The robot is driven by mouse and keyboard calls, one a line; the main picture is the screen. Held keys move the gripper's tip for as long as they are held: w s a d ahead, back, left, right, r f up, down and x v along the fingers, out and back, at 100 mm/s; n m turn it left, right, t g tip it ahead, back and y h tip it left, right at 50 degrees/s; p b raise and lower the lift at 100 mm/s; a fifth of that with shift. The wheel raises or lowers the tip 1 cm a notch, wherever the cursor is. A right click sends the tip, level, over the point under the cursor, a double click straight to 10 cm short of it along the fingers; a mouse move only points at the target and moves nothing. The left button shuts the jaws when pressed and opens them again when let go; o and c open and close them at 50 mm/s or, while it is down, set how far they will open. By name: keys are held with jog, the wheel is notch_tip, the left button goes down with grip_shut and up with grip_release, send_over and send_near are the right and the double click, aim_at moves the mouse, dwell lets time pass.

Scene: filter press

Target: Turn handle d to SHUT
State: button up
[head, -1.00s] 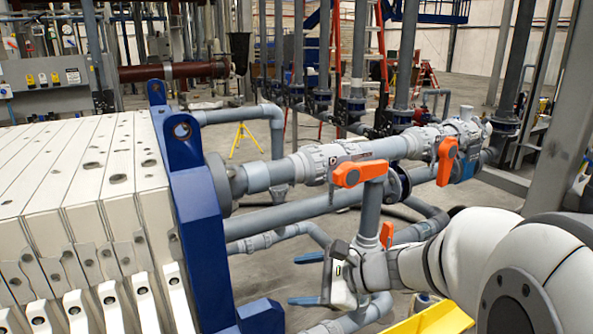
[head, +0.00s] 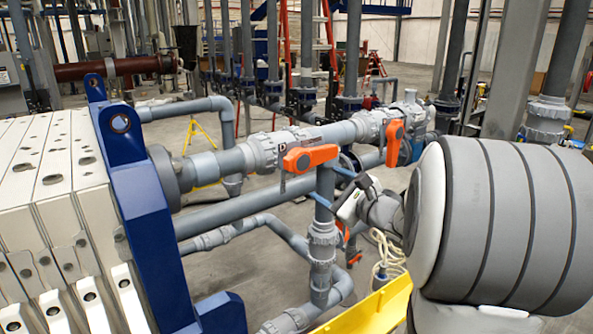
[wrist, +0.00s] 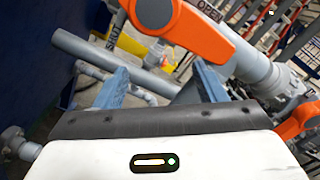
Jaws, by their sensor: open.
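Handle d (head: 310,157) is an orange lever on the grey valve marked D (head: 268,152). It points right, roughly along the pipe. In the wrist view the orange lever (wrist: 195,35) crosses the top, with a SHUT label (wrist: 113,30) to its left and an OPEN label (wrist: 208,10) above it. My gripper (head: 333,186) is just below and right of the lever, its blue fingers spread. In the wrist view my gripper (wrist: 160,78) is open and empty, with the lever beyond and above the fingertips. I cannot tell whether a fingertip touches it.
A second orange handle (head: 394,142) sits farther right on the same pipe line. A grey vertical pipe (head: 323,235) drops below handle d, close to my gripper. The blue press end plate (head: 145,205) stands left. A yellow piece (head: 370,312) lies low in front.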

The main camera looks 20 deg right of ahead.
aim_at(322, 158)
notch_tip(322, 158, up, 4)
jog(key=d+r+n+b, duration=0.1)
jog(key=d+n+b, duration=0.15)
jog(key=n, duration=0.85)
jog(key=x, duration=0.2)
jog(key=b+x, duration=0.1)
jog(key=x, duration=0.1)
jog(key=f+b+x, duration=0.1)
jog(key=x, duration=0.2)
jog(key=shift+w+d, duration=0.1)
jog(key=shift+w, duration=0.05)
jog(key=shift+w+a+r, duration=0.2)
jog(key=shift+w+r, duration=0.05)
jog(key=shift+w, duration=0.3)
jog(key=shift+c, duration=0.4)
